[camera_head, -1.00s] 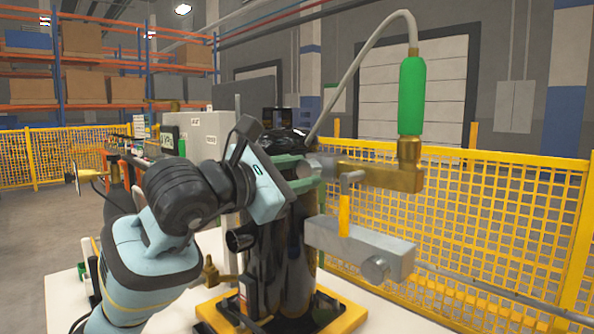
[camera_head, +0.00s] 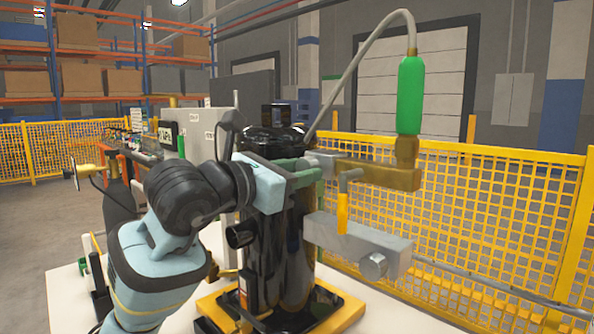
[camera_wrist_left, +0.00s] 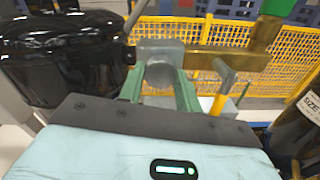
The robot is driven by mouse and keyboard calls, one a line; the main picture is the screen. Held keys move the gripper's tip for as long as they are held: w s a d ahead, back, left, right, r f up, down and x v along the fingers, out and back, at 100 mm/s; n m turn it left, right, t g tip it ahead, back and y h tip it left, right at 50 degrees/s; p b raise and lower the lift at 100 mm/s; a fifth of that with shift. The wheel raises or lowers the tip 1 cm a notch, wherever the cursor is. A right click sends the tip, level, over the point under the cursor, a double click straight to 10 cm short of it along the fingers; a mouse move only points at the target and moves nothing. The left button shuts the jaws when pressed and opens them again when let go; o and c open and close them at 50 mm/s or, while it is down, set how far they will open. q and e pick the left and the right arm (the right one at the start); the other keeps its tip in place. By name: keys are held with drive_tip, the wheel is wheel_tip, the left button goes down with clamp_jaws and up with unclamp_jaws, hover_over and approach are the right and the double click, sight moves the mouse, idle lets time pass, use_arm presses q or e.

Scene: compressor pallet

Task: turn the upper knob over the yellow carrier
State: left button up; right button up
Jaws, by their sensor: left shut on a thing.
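The upper knob (camera_wrist_left: 160,73) is a grey round end on a grey block (camera_head: 322,160) beside the brass fitting (camera_head: 380,175). My left gripper (camera_head: 312,168) is shut on this knob, with its green fingers on either side of it in the left wrist view (camera_wrist_left: 160,88). The fingers and hand hide most of the knob in the head view. The yellow carrier (camera_head: 345,318) lies low under the black compressor tanks (camera_head: 300,240). My right gripper is out of view.
A lower grey block (camera_head: 340,236) with a round knob (camera_head: 372,265) sits below. A yellow-handled lever (camera_head: 342,212) stands close right of my fingers. A green cylinder (camera_head: 410,95) with a grey hose rises above. Yellow mesh fencing (camera_head: 490,220) runs behind.

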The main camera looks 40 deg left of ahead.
use_arm(q)
drive_tip(key=o, duration=1)
drive_tip(key=shift+c, duration=0.2)
drive_tip(key=shift+s, duration=0.15)
drive_tip(key=s, duration=0.7)
drive_tip(key=shift+s+a, duration=0.25)
drive_tip(key=shift+a, duration=0.05)
